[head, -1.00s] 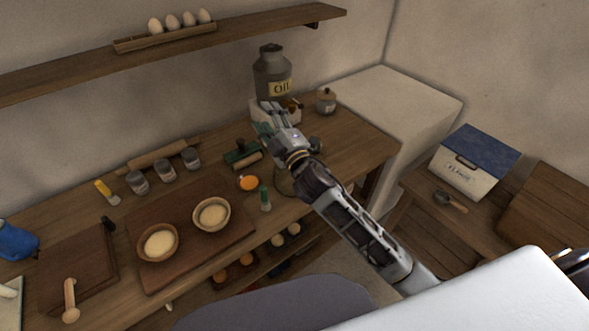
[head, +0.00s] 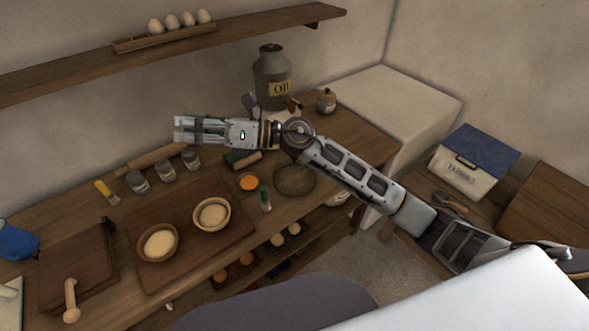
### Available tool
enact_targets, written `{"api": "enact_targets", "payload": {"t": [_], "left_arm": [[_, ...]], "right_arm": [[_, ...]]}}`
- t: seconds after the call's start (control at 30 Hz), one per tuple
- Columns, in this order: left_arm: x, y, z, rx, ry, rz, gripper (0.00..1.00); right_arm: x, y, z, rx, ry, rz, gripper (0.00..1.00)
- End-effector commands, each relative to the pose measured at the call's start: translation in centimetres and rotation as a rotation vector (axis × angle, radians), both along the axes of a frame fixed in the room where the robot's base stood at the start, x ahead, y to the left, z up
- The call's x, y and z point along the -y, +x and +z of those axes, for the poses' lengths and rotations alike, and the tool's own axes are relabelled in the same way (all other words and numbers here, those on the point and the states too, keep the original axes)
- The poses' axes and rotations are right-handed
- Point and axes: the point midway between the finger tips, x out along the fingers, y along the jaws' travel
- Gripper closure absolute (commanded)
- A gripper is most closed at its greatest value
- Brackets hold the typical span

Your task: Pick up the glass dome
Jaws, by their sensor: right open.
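The glass dome (head: 294,181) looks like a see-through, rounded shape near the right end of the wooden counter. It sits just below my right forearm in the picture, and its top edge is close to the arm's outline. I cannot tell what is under it. My right gripper (head: 178,131) is open and empty, pointing left above the back of the counter. It is well to the left of the dome and apart from it. My left gripper is not in view.
A grey oil can (head: 273,80) and a small lidded jar (head: 326,101) stand behind the arm. Two bowls (head: 211,215) sit on a board.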

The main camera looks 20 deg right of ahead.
Motion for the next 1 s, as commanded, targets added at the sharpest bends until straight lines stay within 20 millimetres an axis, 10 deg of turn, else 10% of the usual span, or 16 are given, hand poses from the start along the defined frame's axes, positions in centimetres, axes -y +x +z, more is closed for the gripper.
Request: {"api": "enact_targets", "payload": {"t": [0.47, 1.0], "left_arm": [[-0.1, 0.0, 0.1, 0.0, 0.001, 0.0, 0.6], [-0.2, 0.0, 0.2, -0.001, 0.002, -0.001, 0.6]], "right_arm": [[1.4, -0.4, -7.2, 0.357, -0.591, 0.211, 0.49], [13.9, 4.6, -12.7, 0.545, -1.318, 0.38, 0.49]]}}
